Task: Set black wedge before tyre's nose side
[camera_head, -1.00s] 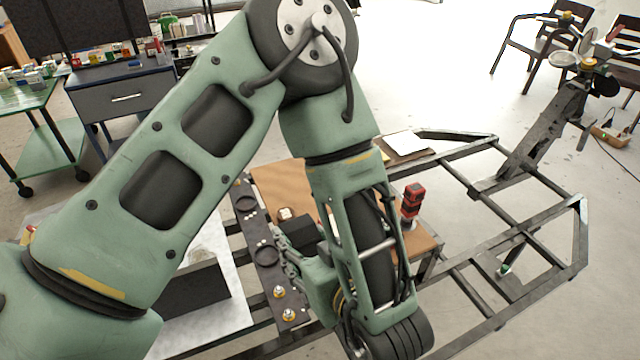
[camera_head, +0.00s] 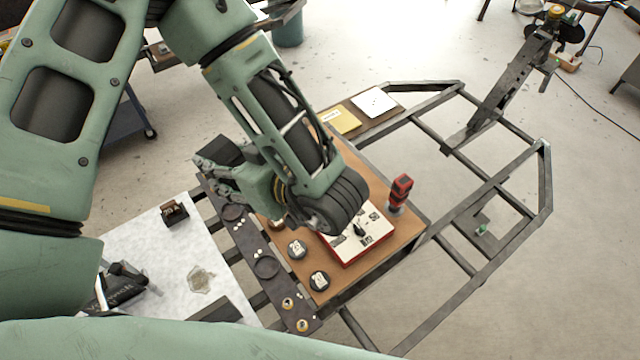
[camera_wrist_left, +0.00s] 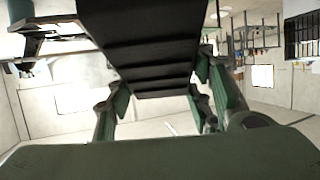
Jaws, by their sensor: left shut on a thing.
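My left gripper (camera_head: 213,178) is shut on a black wedge (camera_head: 225,150) and holds it near the far left corner of the brown board. In the left wrist view the black wedge (camera_wrist_left: 150,45) fills the upper middle, its ribbed face between the two green-sided fingers (camera_wrist_left: 155,105). My left arm hides part of the board. I cannot make out a tyre for certain; a dark round part (camera_head: 570,38) shows at the far end of the metal frame. My right gripper is not in view.
The brown board (camera_head: 385,245) carries a white-and-red panel (camera_head: 362,242), a red-and-black device (camera_head: 400,192) and round pieces. A dark perforated strip (camera_head: 245,240) runs along its left. A white-topped table (camera_head: 160,240) holds small parts.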

